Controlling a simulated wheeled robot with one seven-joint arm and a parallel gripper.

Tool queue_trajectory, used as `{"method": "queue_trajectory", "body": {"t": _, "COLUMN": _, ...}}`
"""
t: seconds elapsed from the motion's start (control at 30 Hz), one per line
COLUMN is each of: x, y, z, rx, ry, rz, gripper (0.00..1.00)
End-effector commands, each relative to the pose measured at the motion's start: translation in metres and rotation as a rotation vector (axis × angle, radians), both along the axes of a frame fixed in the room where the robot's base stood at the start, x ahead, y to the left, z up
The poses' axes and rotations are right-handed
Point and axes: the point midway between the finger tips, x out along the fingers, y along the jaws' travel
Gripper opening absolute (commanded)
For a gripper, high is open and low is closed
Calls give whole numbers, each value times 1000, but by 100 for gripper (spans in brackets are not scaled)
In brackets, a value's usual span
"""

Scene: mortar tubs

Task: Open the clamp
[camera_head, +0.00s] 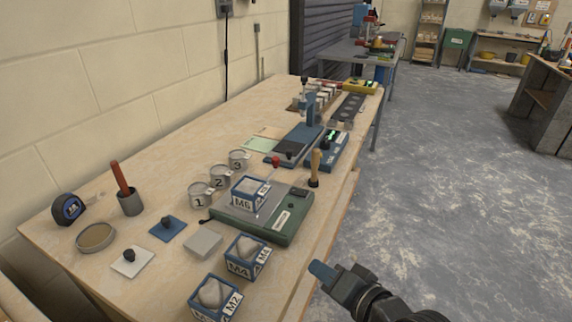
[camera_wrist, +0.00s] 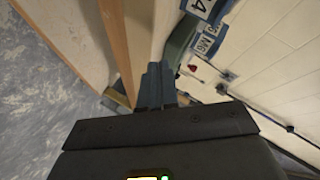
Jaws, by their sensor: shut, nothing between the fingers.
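A green machine (camera_head: 290,222) with a grey top plate stands near the table's front edge. A grey mould cube marked M6 (camera_head: 250,194) with blue edges sits on that plate. A small red knob (camera_head: 275,161) rises behind the cube; it looks like the clamp's lever end, but the clamp itself is mostly hidden. In the wrist view a red knob (camera_wrist: 193,68) also shows beside the M6 cube (camera_wrist: 207,43). My gripper (camera_head: 320,271) is shut and empty, off the table's front edge, apart from the machine. Its blue fingers (camera_wrist: 155,85) are together in the wrist view.
Mould cubes M4 (camera_head: 246,257) and M2 (camera_head: 216,298) stand at the near edge. Numbered cups (camera_head: 219,177) stand behind the machine. An upright wooden handle (camera_head: 315,165) stands just right of it. The floor (camera_head: 440,190) right of the table is clear.

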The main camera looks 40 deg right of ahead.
Motion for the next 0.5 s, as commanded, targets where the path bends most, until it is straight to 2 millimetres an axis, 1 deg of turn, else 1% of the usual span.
{"method": "queue_trajectory", "body": {"t": 0.03, "x": 14, "y": -12, "z": 7, "rx": 40, "ry": -16, "rz": -19, "gripper": 0}}
{"method": "queue_trajectory", "body": {"t": 0.2, "x": 51, "y": -47, "z": 24, "rx": 195, "ry": -49, "rz": -58, "gripper": 0}}
{"method": "queue_trajectory", "body": {"t": 0.4, "x": 86, "y": -92, "z": 54, "rx": 356, "ry": -84, "rz": -85, "gripper": 0}}
{"method": "queue_trajectory", "body": {"t": 0.5, "x": 98, "y": -110, "z": 67, "rx": 417, "ry": -94, "rz": -90, "gripper": 0}}
